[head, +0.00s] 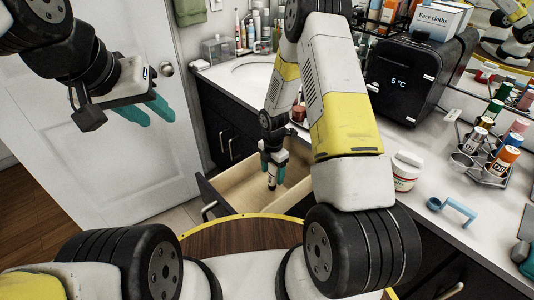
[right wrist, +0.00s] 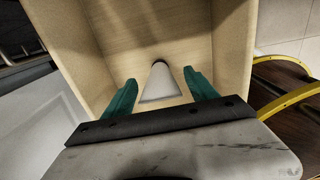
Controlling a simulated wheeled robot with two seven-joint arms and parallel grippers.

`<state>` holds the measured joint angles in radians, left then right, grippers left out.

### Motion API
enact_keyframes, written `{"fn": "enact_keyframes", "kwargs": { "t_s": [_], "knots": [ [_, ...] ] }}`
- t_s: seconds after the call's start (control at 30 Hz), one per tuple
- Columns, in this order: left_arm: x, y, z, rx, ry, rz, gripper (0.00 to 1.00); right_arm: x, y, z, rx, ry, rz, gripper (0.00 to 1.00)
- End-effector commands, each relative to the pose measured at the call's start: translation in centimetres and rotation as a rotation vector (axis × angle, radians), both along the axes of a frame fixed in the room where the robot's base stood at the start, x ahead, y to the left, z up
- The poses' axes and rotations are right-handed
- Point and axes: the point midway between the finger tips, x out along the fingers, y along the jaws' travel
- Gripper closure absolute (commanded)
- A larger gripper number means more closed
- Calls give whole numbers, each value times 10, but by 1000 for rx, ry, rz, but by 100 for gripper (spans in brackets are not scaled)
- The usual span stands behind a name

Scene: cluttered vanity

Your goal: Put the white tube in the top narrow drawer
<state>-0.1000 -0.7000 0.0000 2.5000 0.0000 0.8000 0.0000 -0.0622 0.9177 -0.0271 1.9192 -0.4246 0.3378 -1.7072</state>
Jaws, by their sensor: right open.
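The drawer (head: 238,188) is pulled open, a pale wooden box below the counter, and its inside (right wrist: 110,35) fills the right wrist view. My right gripper (head: 273,171) points down into the drawer. Its teal fingers (right wrist: 160,97) are open and apart. The white tube (right wrist: 161,84) shows between them, tapering to a dark end, with the drawer floor behind it. Whether it touches the floor I cannot tell. In the head view the tube is mostly hidden by the gripper. My left gripper (head: 148,112) is open and empty, in front of the white door.
The counter right of the drawer holds a white jar (head: 405,170), a blue-handled item (head: 452,208), a bottle rack (head: 487,160) and a black box-shaped appliance (head: 415,75). A round wooden surface with a yellow rim (head: 240,230) lies in front of the drawer.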

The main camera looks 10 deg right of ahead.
Motion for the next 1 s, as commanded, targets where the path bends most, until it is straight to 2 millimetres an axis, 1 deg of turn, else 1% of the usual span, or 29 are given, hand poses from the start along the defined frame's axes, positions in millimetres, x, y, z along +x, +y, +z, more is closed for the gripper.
{"fn": "enact_keyframes", "kwargs": {
  "t_s": [0.07,0.17,0.27,0.5,0.6,0.87,0.97,1.0],
  "knots": [
    [0,0,0,0,0,0,64,0,0,3,1,-1,0,33],
    [0,0,0,0,0,0,64,1,0,12,0,-2,-1,33],
    [0,0,0,0,0,0,64,1,0,30,1,-4,-1,33],
    [0,0,0,0,0,0,64,1,0,83,1,-4,-1,33],
    [0,0,0,0,0,0,64,1,0,100,1,-3,-1,33],
    [0,0,0,0,0,0,64,0,-1,129,0,-9,-24,33],
    [0,0,0,0,0,0,64,-3,-5,157,3,-38,-123,33],
    [0,0,0,0,0,0,64,-5,-8,174,6,-55,-189,33]
  ]
}}
